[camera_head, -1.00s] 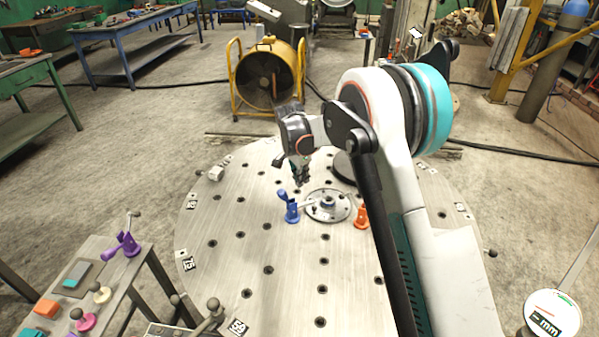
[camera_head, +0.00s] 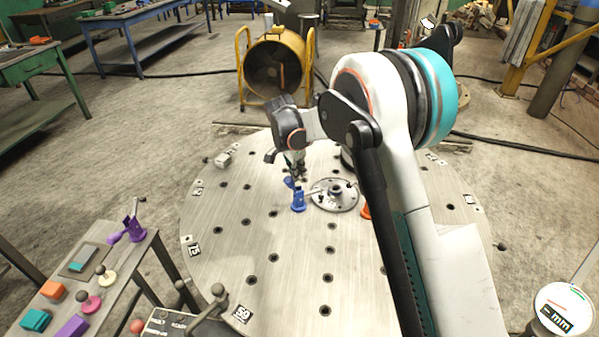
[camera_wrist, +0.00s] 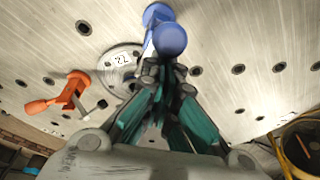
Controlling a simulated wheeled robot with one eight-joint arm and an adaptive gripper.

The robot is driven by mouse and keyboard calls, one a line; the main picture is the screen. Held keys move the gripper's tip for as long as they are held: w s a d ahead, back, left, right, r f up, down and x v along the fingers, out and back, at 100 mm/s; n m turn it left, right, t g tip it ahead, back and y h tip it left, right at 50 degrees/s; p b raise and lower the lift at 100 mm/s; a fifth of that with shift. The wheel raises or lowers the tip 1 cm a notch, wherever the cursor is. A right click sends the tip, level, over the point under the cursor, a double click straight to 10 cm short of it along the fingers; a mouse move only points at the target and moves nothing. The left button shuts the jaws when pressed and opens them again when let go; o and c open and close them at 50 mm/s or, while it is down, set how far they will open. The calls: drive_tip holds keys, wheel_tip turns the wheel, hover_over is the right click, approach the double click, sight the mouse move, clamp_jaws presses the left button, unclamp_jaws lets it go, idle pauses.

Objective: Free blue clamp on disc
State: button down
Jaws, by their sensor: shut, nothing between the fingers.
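The blue clamp (camera_head: 298,201) stands on the round perforated table, at the left edge of the grey disc (camera_head: 322,204). Its light bar points toward the disc; whether it presses on it is too small to tell. Its blue handle tilts up and left. In the wrist view the clamp's rounded blue handle end (camera_wrist: 171,38) is just beyond the fingertips, and the disc (camera_wrist: 112,60) is to the left. My gripper (camera_head: 300,174) points down, shut and empty, just above and beside the handle; it also shows in the wrist view (camera_wrist: 166,75). Contact cannot be told.
An orange clamp (camera_wrist: 68,93) stands at the disc's other side, mostly hidden by my arm in the head view. A side table (camera_head: 130,262) at the lower left holds a purple clamp (camera_head: 133,228) and coloured pieces.

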drive_tip(key=shift+s+a, duration=0.1)
drive_tip(key=shift+a, duration=0.15)
drive_tip(key=shift+s+a+f+t+h+b, duration=0.15)
drive_tip(key=shift+s+a+t+h, duration=0.1)
drive_tip(key=shift+a+h, duration=0.35)
drive_tip(key=shift+s+a+f+t+h+b, duration=0.1)
drive_tip(key=shift+a+f+t+h, duration=0.1)
drive_tip(key=shift+a+h, duration=0.4)
drive_tip(key=shift+s+a+f+t+h+b, duration=0.1)
drive_tip(key=shift+s+a+t+h, duration=0.15)
drive_tip(key=shift+a+h, duration=0.35)
drive_tip(key=shift+s+a+f, duration=0.25)
drive_tip(key=shift+a+f, duration=0.15)
drive_tip(key=shift+a, duration=0.2)
drive_tip(key=shift+s+a+f, duration=0.2)
drive_tip(key=shift+a+f, duration=0.2)
drive_tip(key=shift+a, duration=0.2)
drive_tip(key=shift+a+f, duration=0.15)
